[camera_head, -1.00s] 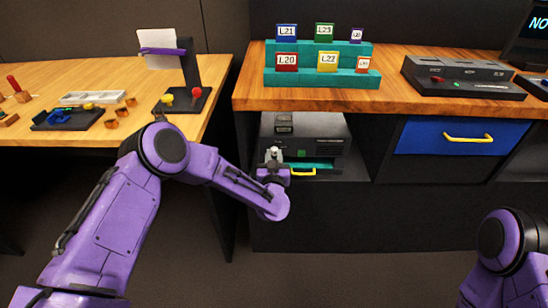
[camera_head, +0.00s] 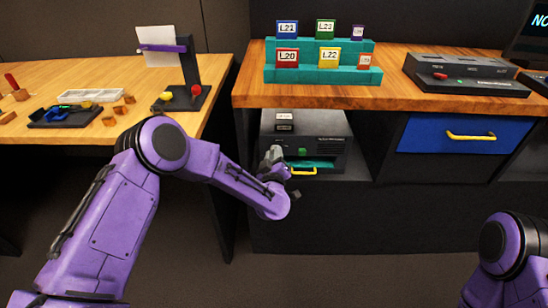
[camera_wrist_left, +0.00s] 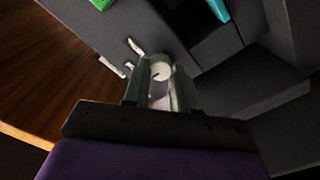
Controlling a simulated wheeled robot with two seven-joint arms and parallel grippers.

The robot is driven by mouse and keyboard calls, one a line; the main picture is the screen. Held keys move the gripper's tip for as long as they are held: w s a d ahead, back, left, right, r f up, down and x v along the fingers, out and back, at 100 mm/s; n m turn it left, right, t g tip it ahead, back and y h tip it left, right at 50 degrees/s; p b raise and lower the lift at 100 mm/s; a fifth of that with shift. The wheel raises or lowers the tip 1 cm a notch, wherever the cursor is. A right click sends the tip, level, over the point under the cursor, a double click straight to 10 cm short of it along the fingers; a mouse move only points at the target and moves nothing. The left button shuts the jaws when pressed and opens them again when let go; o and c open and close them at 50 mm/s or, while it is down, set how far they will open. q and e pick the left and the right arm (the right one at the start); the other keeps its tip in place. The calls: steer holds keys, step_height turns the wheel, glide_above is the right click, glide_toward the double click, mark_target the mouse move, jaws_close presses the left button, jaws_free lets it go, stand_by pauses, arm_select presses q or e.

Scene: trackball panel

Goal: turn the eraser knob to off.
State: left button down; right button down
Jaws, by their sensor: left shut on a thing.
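The eraser device is a dark box (camera_head: 325,146) on the shelf under the wooden counter, with a green button on its front. The eraser knob (camera_wrist_left: 160,70) is a pale round knob on the dark panel in the left wrist view, beside small white marks (camera_wrist_left: 134,47). My left gripper (camera_head: 274,154) is at the box's left front; it also shows in the left wrist view (camera_wrist_left: 160,85), with its fingers shut around the knob. The knob is hidden by the gripper in the head view, and I cannot read its setting. My right gripper is out of view.
A yellow handle (camera_head: 304,171) sticks out just right of my left gripper. A blue drawer (camera_head: 430,137) is further right. Above stand the counter (camera_head: 395,95) and a teal rack (camera_head: 310,76) of labelled blocks. The floor in front is clear.

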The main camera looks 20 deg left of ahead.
arm_select(q)
steer(key=shift+n, duration=0.5)
steer(key=c, duration=0.9)
jaws_free()
steer(key=v, duration=1)
steer(key=shift+s, duration=0.3)
steer(key=shift+d, duration=0.1)
